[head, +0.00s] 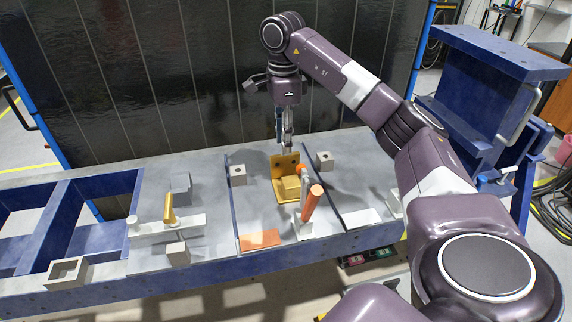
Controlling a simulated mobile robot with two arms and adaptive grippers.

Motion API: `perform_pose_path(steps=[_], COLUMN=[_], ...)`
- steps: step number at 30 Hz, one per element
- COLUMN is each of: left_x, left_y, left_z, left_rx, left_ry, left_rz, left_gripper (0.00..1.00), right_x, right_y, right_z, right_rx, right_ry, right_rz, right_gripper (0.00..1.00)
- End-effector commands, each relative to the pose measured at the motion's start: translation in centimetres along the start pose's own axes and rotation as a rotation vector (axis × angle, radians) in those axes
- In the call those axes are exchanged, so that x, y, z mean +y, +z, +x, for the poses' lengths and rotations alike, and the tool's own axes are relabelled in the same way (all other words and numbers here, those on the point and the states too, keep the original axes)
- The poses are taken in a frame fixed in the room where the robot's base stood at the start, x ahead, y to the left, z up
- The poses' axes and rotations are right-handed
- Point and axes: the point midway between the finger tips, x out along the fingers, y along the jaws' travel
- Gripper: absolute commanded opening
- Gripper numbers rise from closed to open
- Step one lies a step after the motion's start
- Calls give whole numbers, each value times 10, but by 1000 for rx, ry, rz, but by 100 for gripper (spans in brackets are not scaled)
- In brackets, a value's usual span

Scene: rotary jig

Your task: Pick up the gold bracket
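The gold bracket (284,166) stands on the grey table between two dark blue rails. It has an upright plate at the back, with holes visible in it, and a block at its front. My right gripper (286,147) points down from above, with its fingertips at the top edge of the upright plate. The fingers are seen nearly edge-on, so I cannot tell whether they are apart, closed or touching the plate. My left gripper is not in view.
An orange-handled clamp (311,203) stands just in front of the bracket, with grey blocks (238,175) (324,161) at either side. A yellow-handled clamp (169,208) is at left. A dark panel (190,80) rises behind the table.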

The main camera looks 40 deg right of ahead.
Motion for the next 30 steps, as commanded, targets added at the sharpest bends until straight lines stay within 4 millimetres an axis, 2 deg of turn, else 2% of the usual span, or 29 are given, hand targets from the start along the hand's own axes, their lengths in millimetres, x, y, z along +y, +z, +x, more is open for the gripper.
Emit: perform_pose_path(steps=[7, 15, 25, 30], left_x=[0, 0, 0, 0], left_y=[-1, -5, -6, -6], left_z=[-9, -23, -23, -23], left_rx=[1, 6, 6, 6], left_ry=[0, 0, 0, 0], left_rz=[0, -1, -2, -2], left_gripper=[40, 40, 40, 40], right_x=[0, 0, -1, -1], right_y=[-1, -2, -1, -1], right_z=[20, 53, 60, 60], right_rx=[2, 1, -1, -1], right_ry=[3, 2, -1, -1], right_rz=[-1, -1, -1, -1], right_gripper=[30, 30, 30, 12])
